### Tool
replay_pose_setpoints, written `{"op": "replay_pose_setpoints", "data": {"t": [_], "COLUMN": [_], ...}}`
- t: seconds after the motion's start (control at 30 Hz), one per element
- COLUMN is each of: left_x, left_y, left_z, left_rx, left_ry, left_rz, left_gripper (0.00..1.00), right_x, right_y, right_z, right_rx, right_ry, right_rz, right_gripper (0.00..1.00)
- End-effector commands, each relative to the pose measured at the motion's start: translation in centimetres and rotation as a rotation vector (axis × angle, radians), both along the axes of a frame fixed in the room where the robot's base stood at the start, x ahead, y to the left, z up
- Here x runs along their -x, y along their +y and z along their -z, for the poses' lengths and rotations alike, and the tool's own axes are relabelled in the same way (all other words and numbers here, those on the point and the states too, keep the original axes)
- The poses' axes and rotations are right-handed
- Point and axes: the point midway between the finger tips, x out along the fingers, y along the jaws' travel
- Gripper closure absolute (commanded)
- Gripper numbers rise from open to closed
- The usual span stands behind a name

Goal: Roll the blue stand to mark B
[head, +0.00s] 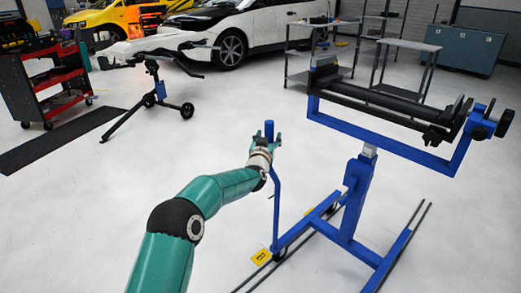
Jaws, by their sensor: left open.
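The blue stand (354,195) is at the right, with a black roll across its top frame and a low base on the floor. A thin blue upright handle (276,205) rises from the near left end of its base. Mark B is a yellow tag (261,257) on the floor, just left of that end of the base. My left gripper (267,141) is open at the top of the handle, whose blue tip shows between the fingers. I cannot tell whether the fingers touch it. My right gripper is not in view.
Dark rails (402,247) run along the floor by the stand's base. A black tripod stand (152,95) and a red tool cart (55,85) are at the left. Metal shelves (404,45) and a white car (245,30) are behind. The floor at centre left is clear.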

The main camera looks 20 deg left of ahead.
Motion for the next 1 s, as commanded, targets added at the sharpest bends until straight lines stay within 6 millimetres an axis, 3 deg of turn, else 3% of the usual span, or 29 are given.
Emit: {"op": "replay_pose_setpoints", "data": {"t": [0.6, 0.8, 1.0], "left_x": [8.5, 10.3, 10.7], "left_y": [-1.4, -1.7, -1.7], "left_z": [0.0, 0.0, 0.0], "left_rx": [0.000, 0.000, 0.000], "left_ry": [-0.001, -0.002, -0.002], "left_rz": [-0.001, -0.002, -0.002], "left_gripper": [0.42, 0.42, 0.42], "right_x": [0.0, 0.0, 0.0], "right_y": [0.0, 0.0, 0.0], "right_z": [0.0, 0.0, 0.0], "right_rx": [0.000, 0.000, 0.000], "right_ry": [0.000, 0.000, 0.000], "right_rz": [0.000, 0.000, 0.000], "right_gripper": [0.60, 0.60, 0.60]}}
